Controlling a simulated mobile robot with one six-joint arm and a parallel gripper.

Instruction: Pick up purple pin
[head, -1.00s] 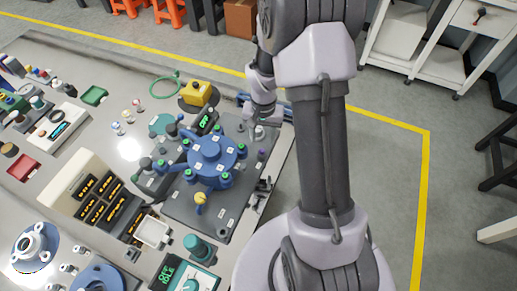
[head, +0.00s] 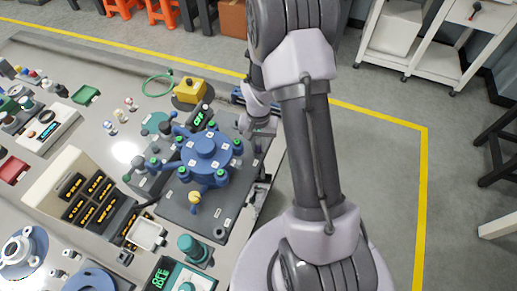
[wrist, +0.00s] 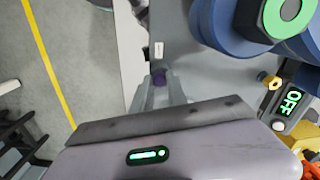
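The purple pin (wrist: 159,78) shows in the wrist view as a small dark purple head just beyond my fingertips, at the right edge of the grey plate. My gripper (wrist: 161,90) points down at it, with its two grey fingers apart on either side of the pin's line. I see no clear contact between fingers and pin. In the head view my gripper (head: 257,126) hangs over the right part of the plate, and I cannot make out the pin there.
A blue rotary fixture (head: 205,152) with green-topped posts stands on the plate (head: 180,208), close beside my gripper. A yellow box (head: 190,90) and a display reading OFF (wrist: 289,103) are nearby. Open floor lies to the right of the bench.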

